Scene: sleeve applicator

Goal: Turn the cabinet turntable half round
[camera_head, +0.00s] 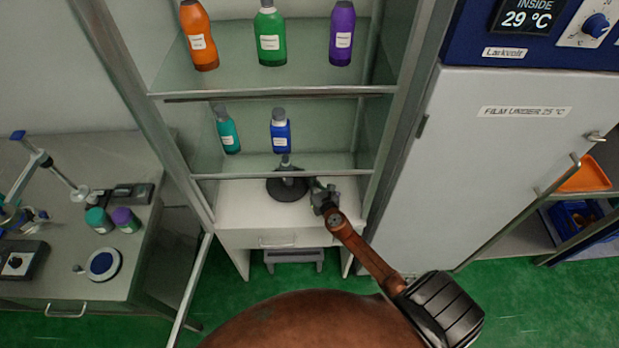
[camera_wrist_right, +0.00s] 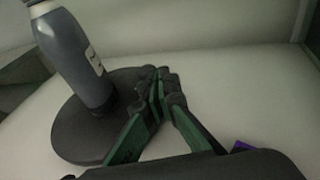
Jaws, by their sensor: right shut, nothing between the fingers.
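The cabinet turntable is a dark round disc (camera_head: 288,188) on the white bottom surface of the open cabinet, below the glass shelves. In the right wrist view the turntable (camera_wrist_right: 75,137) fills the left middle. A grey bottle (camera_wrist_right: 72,58) with a pale label stands on it, left of my fingers; the head view shows little of this bottle. My right gripper (camera_head: 322,196) reaches into the cabinet at the turntable's right side. In the right wrist view the right gripper (camera_wrist_right: 160,88) is shut and empty, its fingertips over or at the disc's edge; contact is unclear. My left gripper is not in view.
Glass shelves above hold several bottles, including a blue one (camera_head: 280,135) and a teal one (camera_head: 228,132). The cabinet's right post and a white fridge (camera_head: 500,160) flank my right arm. A side bench (camera_head: 60,265) with lab items stands left. Right of the turntable the surface is mostly clear.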

